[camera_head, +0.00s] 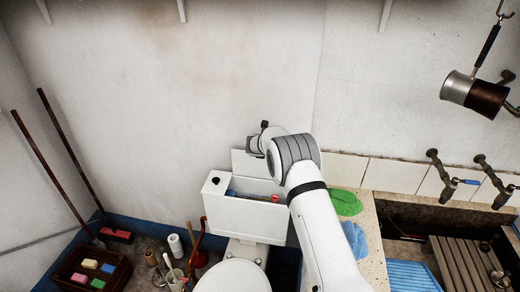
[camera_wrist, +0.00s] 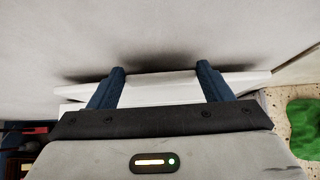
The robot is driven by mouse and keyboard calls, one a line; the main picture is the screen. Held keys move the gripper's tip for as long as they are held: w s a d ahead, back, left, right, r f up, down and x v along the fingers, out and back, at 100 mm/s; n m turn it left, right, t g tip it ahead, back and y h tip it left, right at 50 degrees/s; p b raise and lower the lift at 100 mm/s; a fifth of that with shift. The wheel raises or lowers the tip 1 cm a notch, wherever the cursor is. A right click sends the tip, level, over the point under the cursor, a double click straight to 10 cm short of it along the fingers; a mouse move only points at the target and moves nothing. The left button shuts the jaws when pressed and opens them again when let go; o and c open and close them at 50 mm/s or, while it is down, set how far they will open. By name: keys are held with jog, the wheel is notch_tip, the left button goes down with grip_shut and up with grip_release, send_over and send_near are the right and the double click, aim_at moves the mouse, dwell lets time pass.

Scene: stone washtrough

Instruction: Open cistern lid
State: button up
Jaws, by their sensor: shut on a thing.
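The white cistern (camera_head: 243,217) stands against the wall behind the toilet bowl. Its top is open, with blue and red parts showing inside. The white lid (camera_head: 243,165) is raised at the cistern's back, close to the wall and roughly upright. My gripper (camera_head: 257,143) is at the lid's upper right part, shut on it. In the wrist view my two blue fingers (camera_wrist: 160,71) straddle the white lid (camera_wrist: 162,90). My wrist hides part of the lid's right side in the head view.
A stone counter with a green cloth (camera_head: 345,202) and a blue cloth (camera_head: 355,238) lies right of the cistern. Farther right are taps (camera_head: 440,174) over the trough. A crate (camera_head: 94,270) and brush handles stand left.

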jog(key=shift+w+r, duration=0.3)
jog(key=shift+r, duration=0.3)
jog(key=o, duration=1.4)
jog(key=shift+f, duration=0.3)
jog(key=shift+s, duration=0.1)
jog(key=shift+s, duration=0.1)
jog(key=shift+b+v, duration=1.55)
jog(key=shift+v, duration=2.25)
jog(key=shift+a, duration=0.1)
